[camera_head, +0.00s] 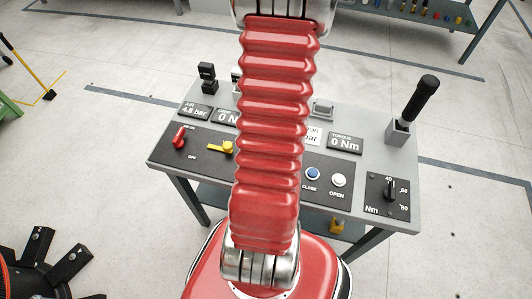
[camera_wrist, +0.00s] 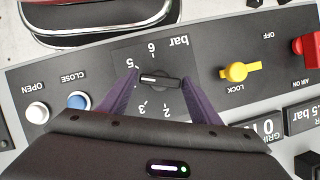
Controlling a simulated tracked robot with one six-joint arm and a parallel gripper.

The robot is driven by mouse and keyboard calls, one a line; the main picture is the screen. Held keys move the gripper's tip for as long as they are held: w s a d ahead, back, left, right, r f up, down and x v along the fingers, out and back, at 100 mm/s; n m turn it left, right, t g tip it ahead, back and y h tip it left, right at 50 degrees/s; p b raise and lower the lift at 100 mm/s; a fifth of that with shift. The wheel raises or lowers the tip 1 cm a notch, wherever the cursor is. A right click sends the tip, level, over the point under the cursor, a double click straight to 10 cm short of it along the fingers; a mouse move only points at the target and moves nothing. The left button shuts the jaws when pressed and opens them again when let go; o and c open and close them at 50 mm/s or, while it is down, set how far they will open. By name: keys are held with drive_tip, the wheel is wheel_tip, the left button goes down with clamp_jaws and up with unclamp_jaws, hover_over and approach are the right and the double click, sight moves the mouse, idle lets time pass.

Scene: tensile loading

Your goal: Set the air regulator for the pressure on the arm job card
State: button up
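The air regulator knob (camera_wrist: 160,81) is black with a white pointer line, on a panel marked with 2, 3, 5, 6 and "bar". Its bar lies level in the wrist view and the white line is at its left half, pointing between 3 and 5. My gripper (camera_wrist: 158,75) has its two purple fingers spread, one near each end of the knob; I cannot tell whether they touch it. The air display (camera_head: 194,111) seems to read 4.5 bar. A white card (camera_head: 312,135) ending in "bar" is partly hidden by my arm, so its value cannot be read.
The yellow lock lever (camera_wrist: 239,71) and red air switch (camera_wrist: 306,46) are right of the knob in the wrist view. The blue CLOSE button (camera_wrist: 79,100) and white OPEN button (camera_wrist: 38,113) are to its left. A torque dial (camera_head: 388,189) and black-handled tool (camera_head: 420,98) are at the console's right.

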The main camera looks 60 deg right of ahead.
drive_tip(key=shift+o, duration=1.2)
drive_tip(key=v, duration=1.3)
drive_tip(key=shift+d+r, duration=0.15)
drive_tip(key=shift+r, duration=0.2)
